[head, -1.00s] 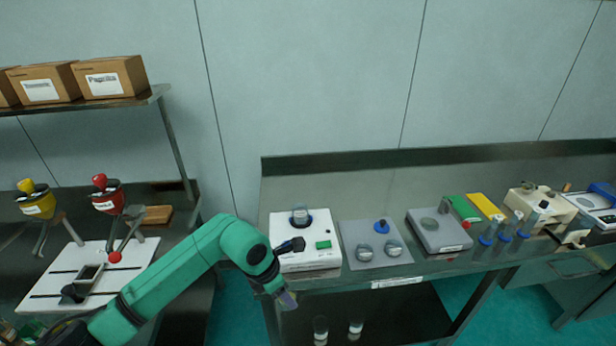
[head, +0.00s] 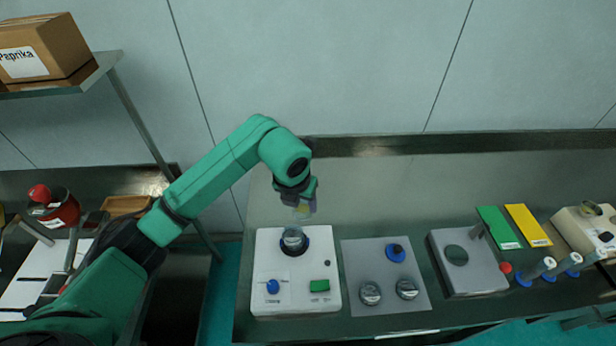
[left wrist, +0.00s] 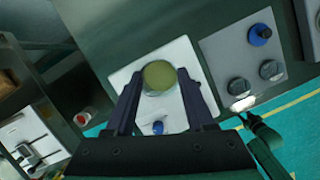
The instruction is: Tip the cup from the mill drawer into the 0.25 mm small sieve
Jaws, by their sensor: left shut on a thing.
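My left gripper (head: 302,200) is shut on a small clear cup (head: 304,210). In the left wrist view the cup (left wrist: 159,76) sits between the fingers, its round mouth filled with yellow-green material. The cup is above the white sieve machine (head: 268,302), over its back part. A small round clear-and-silver sieve (head: 292,238) stands in the dark ring of the machine, just below and slightly left of the cup. Its mesh marking is not readable. In the left wrist view the cup hides the sieve.
A grey mat (head: 350,255) right of the machine bears two silver round pieces and a blue-and-black knobbed piece (head: 396,252). A grey scale-like device (head: 482,275) stands farther right. The red-topped mill (head: 60,208) is at the far left. The bench behind the machine is clear.

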